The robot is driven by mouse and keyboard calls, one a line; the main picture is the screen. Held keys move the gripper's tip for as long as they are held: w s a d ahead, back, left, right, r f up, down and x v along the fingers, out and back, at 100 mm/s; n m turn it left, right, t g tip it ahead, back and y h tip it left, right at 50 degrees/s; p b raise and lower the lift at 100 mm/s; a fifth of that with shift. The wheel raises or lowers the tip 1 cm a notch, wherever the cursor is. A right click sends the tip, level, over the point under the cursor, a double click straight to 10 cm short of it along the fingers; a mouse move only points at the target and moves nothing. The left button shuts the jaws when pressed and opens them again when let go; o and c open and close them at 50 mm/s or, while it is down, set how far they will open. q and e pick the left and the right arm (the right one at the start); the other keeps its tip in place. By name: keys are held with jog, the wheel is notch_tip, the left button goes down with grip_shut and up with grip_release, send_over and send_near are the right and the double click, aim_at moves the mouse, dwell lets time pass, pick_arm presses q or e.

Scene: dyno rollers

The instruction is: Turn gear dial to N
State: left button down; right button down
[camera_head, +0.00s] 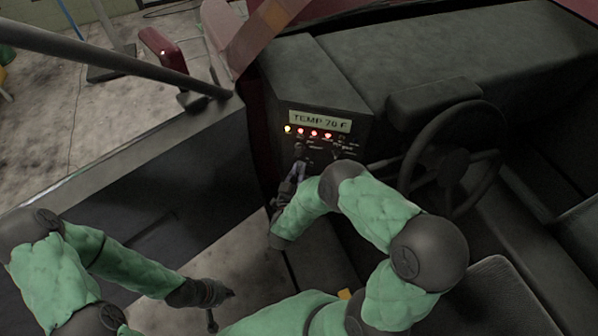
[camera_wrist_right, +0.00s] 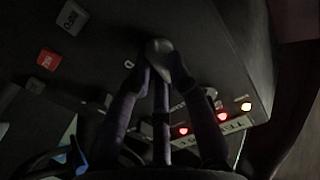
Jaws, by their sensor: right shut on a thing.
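The gear dial (camera_wrist_right: 158,47) is a dark grey knob seen between my right fingertips in the right wrist view, on a dark panel. My right gripper (camera_wrist_right: 157,66) is shut on the dial. In the head view my right gripper (camera_head: 299,168) reaches the front of the console (camera_head: 318,80), where the dial is hidden behind it. My left gripper (camera_head: 222,309) is open and empty, low at the left over the floor, away from the console.
The console has a display (camera_head: 320,121) reading "TEMP 70 F" above a row of yellow and red lights. A steering wheel (camera_head: 452,160) stands to its right. A dark rail (camera_head: 110,58) crosses the upper left. A red button (camera_wrist_right: 48,59) is on the panel.

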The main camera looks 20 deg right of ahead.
jog(key=m+b, duration=0.1)
jog(key=m, duration=0.3)
jog(key=m+b, duration=0.1)
jog(key=m, duration=0.3)
jog(key=f+m+b, duration=0.1)
jog(key=m+b, duration=0.1)
jog(key=m, duration=0.1)
jog(key=shift+s+m, duration=0.1)
jog(key=shift+m, duration=0.3)
dwell(0.4)
jog(key=c, duration=1.1)
grip_release()
jog(key=shift+r, duration=0.1)
jog(key=shift+c, duration=0.2)
jog(key=v, duration=1.2)
